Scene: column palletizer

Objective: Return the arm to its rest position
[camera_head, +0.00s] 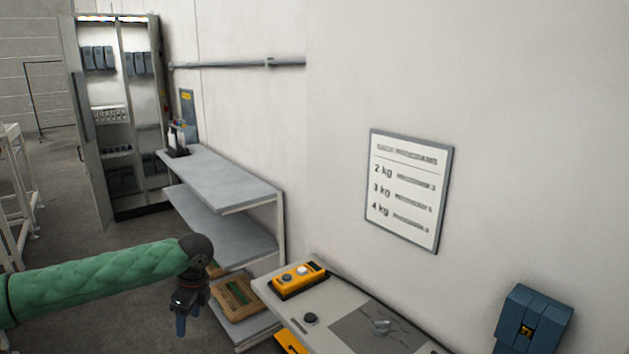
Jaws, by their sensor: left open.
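My left arm (100,278), in a green quilted sleeve, comes in from the left edge and reaches level toward the middle. My left gripper (181,326) hangs from its dark wrist and points down. It is open, and nothing shows between its fingers. It is over the floor in the picture, left of the workbench and in front of the shelf unit. My right gripper is not in view.
A grey workbench (345,337) holds a yellow control box (298,279). An open cabinet (128,207) stands behind. A blue box (532,318) is at right. Floor is clear around the arm.

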